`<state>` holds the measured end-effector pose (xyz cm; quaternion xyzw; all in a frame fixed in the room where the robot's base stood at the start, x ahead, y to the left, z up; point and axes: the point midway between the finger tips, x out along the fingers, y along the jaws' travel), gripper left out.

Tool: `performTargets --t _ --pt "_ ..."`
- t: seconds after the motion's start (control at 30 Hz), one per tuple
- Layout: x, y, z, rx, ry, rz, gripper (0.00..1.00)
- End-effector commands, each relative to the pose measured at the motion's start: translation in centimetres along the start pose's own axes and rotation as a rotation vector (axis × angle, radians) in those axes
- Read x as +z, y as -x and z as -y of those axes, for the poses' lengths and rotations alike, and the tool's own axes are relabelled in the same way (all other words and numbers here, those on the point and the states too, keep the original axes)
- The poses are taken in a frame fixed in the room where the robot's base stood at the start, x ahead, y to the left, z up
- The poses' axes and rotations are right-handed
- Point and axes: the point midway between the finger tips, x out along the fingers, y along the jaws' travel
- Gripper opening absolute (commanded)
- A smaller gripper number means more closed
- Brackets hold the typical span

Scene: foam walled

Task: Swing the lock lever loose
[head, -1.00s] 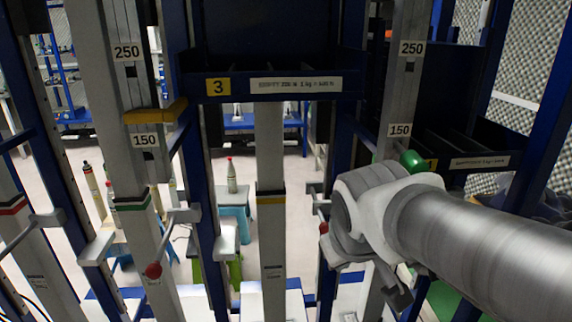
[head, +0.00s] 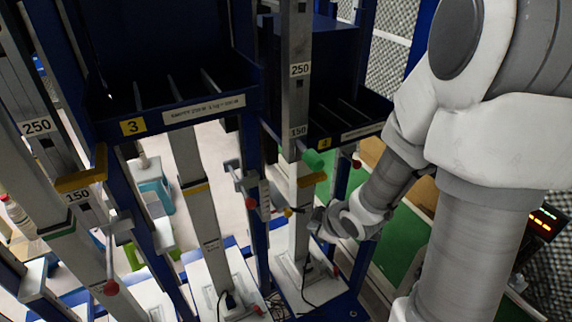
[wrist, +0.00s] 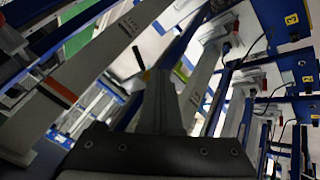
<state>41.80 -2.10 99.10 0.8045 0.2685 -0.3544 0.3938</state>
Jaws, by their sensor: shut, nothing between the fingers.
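Grey lock levers with red ball knobs sit on the upright posts. In the head view one knob (head: 250,203) is on the post left of my gripper, another (head: 110,287) is at lower left, and a third red knob (head: 357,163) is at the right. My gripper (head: 314,224) is low beside the post marked 250 and 150, close to a small orange tip (head: 289,212); I cannot tell whether they touch. In the wrist view my gripper's fingers (wrist: 160,85) are together and empty. Which lever is meant is not clear.
Blue bins numbered 3 (head: 133,126) and 4 (head: 325,142) stand on the rack frame. A yellow bracket (head: 80,180) is at left. Posts leave only narrow gaps around my gripper.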

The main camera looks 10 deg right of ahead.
Motion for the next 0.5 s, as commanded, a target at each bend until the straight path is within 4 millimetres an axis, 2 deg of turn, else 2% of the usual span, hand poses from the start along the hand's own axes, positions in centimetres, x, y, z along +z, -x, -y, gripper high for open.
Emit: performTargets --t 0.27,0.5 --pt "-0.6 -1.1 0.9 -0.025 0.033 -0.06 0.0" --pt "-0.7 -4.7 1.1 -0.026 0.033 -0.06 0.0"
